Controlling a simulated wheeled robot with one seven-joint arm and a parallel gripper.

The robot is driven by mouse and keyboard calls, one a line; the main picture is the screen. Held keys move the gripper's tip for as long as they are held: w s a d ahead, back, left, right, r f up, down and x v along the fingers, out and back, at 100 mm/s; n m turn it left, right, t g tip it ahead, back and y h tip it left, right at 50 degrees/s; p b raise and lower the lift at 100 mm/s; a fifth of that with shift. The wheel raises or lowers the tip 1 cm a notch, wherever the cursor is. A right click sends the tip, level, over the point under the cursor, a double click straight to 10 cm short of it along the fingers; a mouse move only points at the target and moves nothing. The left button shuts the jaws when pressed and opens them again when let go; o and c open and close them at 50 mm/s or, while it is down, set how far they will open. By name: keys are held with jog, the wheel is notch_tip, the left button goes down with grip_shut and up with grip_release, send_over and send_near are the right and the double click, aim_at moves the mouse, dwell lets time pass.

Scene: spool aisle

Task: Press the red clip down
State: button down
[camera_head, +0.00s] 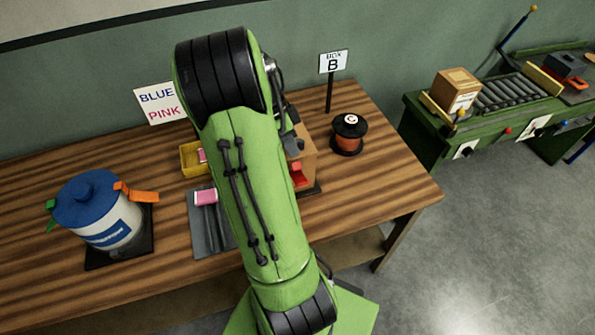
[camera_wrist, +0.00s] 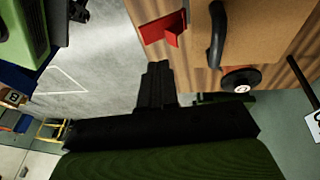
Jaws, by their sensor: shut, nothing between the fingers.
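The red clip (camera_wrist: 163,30) juts from the side of a tan box in the wrist view, just beyond my fingertips. In the head view the red clip (camera_head: 297,167) shows at the right edge of my arm, on the side of the tan box (camera_head: 306,148). My gripper (camera_wrist: 160,66) is shut and empty, its black fingers pointing toward the clip with a visible gap in the picture. Whether it touches anything is not shown. In the head view my arm hides the gripper and much of the box.
A white pot with a blue lid (camera_head: 88,202) and green and orange clips stands at the left. A yellow bin (camera_head: 190,160) and grey tray (camera_head: 202,240) hold pink pieces. The table's right end is clear.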

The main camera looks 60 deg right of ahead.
aim_at(302, 179)
jog(key=x, duration=0.4)
jog(key=a+x, duration=0.1)
jog(key=x, duration=0.1)
jog(key=shift+f, duration=0.35)
jog(key=shift+s+a+f+b, duration=0.25)
jog(key=shift+f+b, duration=0.05)
jog(key=shift+f, duration=0.2)
